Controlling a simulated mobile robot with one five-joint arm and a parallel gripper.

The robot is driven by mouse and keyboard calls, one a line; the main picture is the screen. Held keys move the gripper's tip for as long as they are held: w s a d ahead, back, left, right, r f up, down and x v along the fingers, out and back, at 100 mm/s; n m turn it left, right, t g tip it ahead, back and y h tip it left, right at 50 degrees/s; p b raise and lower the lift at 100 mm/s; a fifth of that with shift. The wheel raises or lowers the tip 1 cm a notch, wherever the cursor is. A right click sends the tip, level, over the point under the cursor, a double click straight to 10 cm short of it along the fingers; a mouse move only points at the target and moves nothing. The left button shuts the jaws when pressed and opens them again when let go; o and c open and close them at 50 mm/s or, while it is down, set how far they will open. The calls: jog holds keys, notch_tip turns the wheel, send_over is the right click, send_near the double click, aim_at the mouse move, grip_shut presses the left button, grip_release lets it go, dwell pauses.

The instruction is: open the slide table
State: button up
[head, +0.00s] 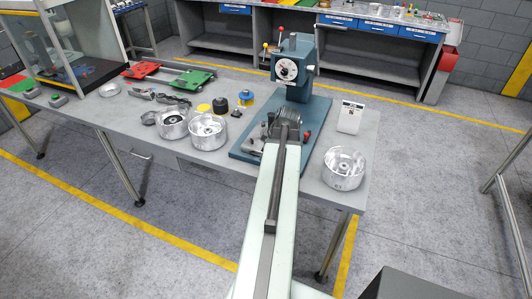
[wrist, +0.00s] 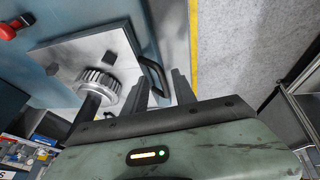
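The slide table is a light grey metal plate (wrist: 75,62) at the foot of the blue press (head: 299,70). In the head view a bit of the plate (head: 253,146) shows left of my arm. A black bar handle (wrist: 153,72) runs along its edge in the wrist view. A toothed metal gear (wrist: 98,87) sits on the plate. My gripper (wrist: 161,80) is open, with one finger on each side of the handle's lower end. Whether the fingers touch it I cannot tell. In the head view my arm hides the handle.
Metal housings stand left of the press (head: 208,132) and at the right front of the workbench (head: 343,168). A white sign block (head: 350,117) stands right of the press. The press's blue base carries a red knob (wrist: 8,31). Open floor lies beyond the bench's front edge.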

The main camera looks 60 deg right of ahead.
jog(key=p+v, duration=0.6)
jog(key=v, duration=0.1)
jog(key=shift+r, duration=0.1)
